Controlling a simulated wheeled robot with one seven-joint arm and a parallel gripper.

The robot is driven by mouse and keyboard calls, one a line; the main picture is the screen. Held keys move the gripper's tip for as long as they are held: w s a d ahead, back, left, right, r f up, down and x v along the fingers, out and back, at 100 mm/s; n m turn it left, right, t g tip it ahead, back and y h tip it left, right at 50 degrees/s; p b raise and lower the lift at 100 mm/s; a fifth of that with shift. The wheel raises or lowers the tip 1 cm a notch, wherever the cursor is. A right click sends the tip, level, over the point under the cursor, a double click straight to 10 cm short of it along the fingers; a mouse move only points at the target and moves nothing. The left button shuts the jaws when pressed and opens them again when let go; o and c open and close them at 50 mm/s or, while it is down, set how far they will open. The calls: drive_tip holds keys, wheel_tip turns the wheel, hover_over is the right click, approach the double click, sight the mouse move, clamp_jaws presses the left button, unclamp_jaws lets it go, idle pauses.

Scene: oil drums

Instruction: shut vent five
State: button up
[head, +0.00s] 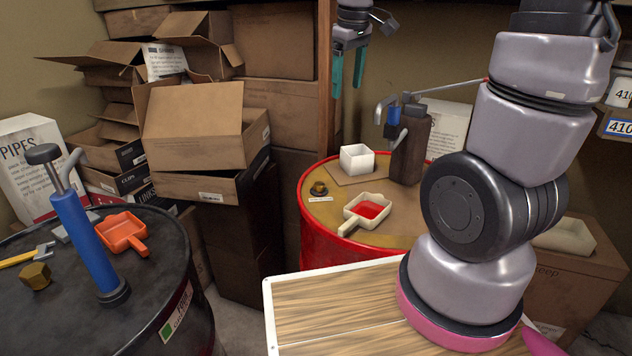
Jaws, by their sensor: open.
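My gripper (348,80) hangs at the top middle, its two teal fingers apart and pointing down, with nothing between them. It is above and behind the red drum (332,236). A small dark and brass vent cap (319,188) sits on the left of that drum's tan top, with a pale label (320,199) in front of it. The label is too small to read, so I cannot tell whether this is vent five. Whether the cap is open or shut is also unclear. A brass hexagonal piece (36,277) lies on the black drum (130,318) at left.
On the red drum are a white box (357,158), a scoop with red contents (367,212) and a brown can (410,150). The black drum holds a blue pump (88,242) and an orange scoop (122,232). Cardboard boxes (194,125) crowd behind.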

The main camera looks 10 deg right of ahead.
drive_tip(key=w+a+f+n+g+h, duration=0.1)
drive_tip(key=w+a+f+n, duration=0.1)
drive_tip(key=w+f+n, duration=0.3)
drive_tip(key=w+a+f+n+g+h, duration=0.1)
drive_tip(key=w+a+f+n, duration=0.25)
drive_tip(key=f, duration=0.35)
drive_tip(key=n+h, duration=0.2)
drive_tip(key=n, duration=0.3)
approach(319, 184)
drive_tip(key=x, duration=0.8)
drive_tip(key=shift+w+d+f, duration=0.15)
drive_tip(key=shift+w+f, duration=0.05)
drive_tip(key=shift+f, duration=0.05)
clamp_jaws()
